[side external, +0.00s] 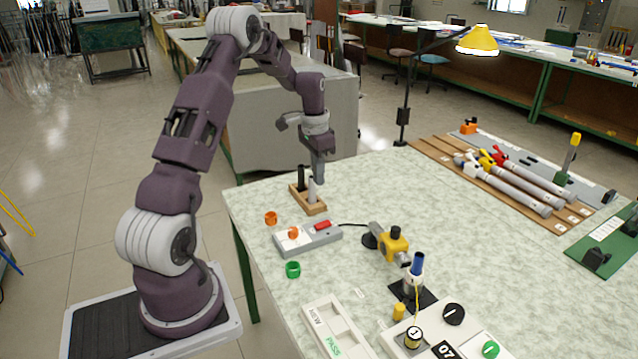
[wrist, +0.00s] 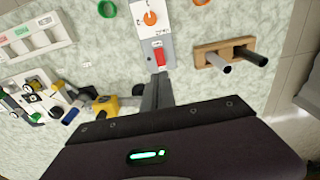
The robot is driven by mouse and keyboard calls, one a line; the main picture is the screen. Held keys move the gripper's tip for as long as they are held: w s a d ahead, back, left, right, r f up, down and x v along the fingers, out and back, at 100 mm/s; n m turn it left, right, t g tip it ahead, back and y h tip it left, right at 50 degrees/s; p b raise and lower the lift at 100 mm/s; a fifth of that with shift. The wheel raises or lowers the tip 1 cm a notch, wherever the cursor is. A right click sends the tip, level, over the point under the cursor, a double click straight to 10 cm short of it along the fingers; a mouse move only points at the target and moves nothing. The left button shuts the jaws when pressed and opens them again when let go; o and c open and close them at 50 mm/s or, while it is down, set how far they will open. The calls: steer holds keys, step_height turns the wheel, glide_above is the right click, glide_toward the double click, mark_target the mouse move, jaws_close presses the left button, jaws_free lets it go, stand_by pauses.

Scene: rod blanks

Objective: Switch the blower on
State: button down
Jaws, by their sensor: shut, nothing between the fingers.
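A grey control box (side external: 308,237) lies on the table near its left edge. It carries a red switch (side external: 322,225) and an orange knob (side external: 293,233). In the wrist view the red switch (wrist: 159,56) is just beyond my fingertips, and the orange knob (wrist: 150,18) is further up. A dark cable runs from the box to a yellow device (side external: 395,243) with a black front, probably the blower. My gripper (side external: 318,180) is shut and empty, pointing down above the table behind the box. The fingers show in the wrist view (wrist: 158,78). The switch's on or off position cannot be told.
A wooden stand (side external: 315,207) with one black and one grey rod is close by my fingers. An orange ring (side external: 271,218) and a green ring (side external: 293,269) lie beside the box. A brown rack (side external: 520,185) with several rods lies at the right.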

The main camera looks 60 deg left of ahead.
mark_target(326, 222)
steer(key=shift+w, duration=0.75)
steer(key=f, duration=0.9)
steer(key=w+f, duration=0.1)
steer(key=f, duration=0.4)
steer(key=shift+f, duration=0.15)
steer(key=shift+s, duration=0.1)
